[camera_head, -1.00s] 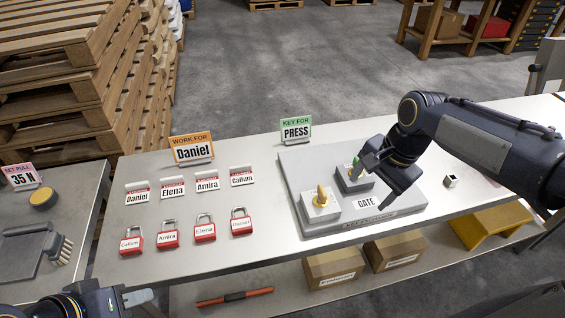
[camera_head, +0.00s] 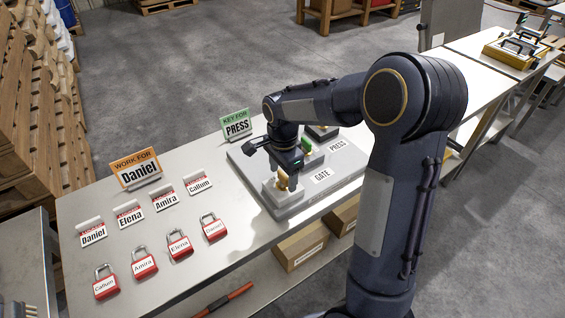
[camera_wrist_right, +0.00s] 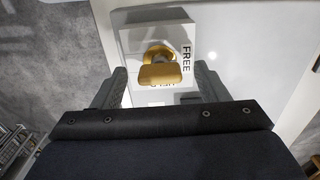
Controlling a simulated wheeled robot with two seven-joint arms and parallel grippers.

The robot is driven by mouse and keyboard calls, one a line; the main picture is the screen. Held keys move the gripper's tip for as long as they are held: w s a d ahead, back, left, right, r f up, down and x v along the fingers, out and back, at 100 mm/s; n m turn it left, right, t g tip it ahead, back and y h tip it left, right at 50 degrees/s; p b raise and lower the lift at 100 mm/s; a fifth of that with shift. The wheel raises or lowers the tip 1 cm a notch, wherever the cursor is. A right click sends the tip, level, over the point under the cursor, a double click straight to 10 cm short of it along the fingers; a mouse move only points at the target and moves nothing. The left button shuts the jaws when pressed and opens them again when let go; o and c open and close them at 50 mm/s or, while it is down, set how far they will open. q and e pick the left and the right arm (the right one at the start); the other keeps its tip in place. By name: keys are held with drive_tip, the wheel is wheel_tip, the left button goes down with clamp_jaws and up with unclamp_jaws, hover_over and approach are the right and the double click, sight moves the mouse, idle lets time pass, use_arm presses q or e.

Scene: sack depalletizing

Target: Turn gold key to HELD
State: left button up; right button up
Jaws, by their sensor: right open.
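The gold key (camera_head: 283,182) stands in a pale block (camera_head: 275,194) on the grey panel (camera_head: 293,212). My right gripper (camera_head: 286,165) is above and around the key, reaching down from behind it. In the right wrist view the gold key (camera_wrist_right: 160,74) shows between the two open fingers, with visible gaps on both sides. FREE is printed on the block (camera_wrist_right: 132,40) to the right of the key. The HELD lettering below the key is partly hidden. The left gripper is out of view.
A green key (camera_head: 306,145) stands in a neighbouring block just beyond my right gripper. GATE (camera_head: 322,176) and PRESS (camera_head: 338,146) labels lie on the panel. A KEY FOR PRESS sign (camera_head: 236,124) stands behind.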

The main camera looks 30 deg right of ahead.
drive_tip(key=shift+f, duration=0.25)
